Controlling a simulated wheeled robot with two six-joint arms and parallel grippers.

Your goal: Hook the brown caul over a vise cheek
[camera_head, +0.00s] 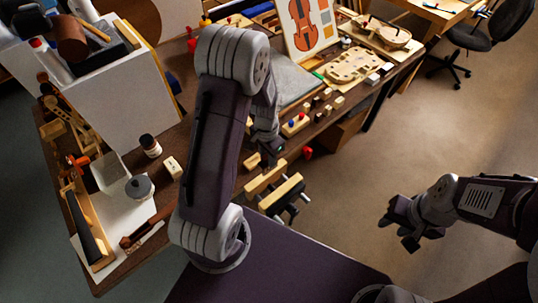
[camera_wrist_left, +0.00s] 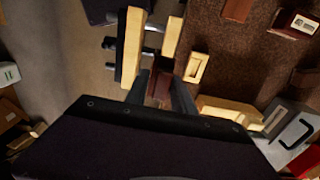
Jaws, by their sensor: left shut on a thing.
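The vise at the bench's front edge has two pale wooden cheeks, the inner cheek (camera_head: 264,178) and the outer cheek (camera_head: 282,194), with a gap between them. They also show in the left wrist view, the inner cheek (camera_wrist_left: 172,37) and the outer cheek (camera_wrist_left: 131,48). My left gripper (camera_head: 272,150) is just above and behind the vise. In the left wrist view its fingers (camera_wrist_left: 160,92) are shut on the brown caul (camera_wrist_left: 160,84), which appears apart from the cheeks. The head view mostly hides the caul. My right gripper (camera_head: 399,232) is empty, its fingers apart, over the floor.
Small wooden blocks (camera_head: 251,161) lie on the bench near the vise; a light block (camera_wrist_left: 197,67) is close beside the caul. A tray with coloured knobs (camera_head: 295,124) stands behind. Floor (camera_head: 340,165) right of the vise is clear.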

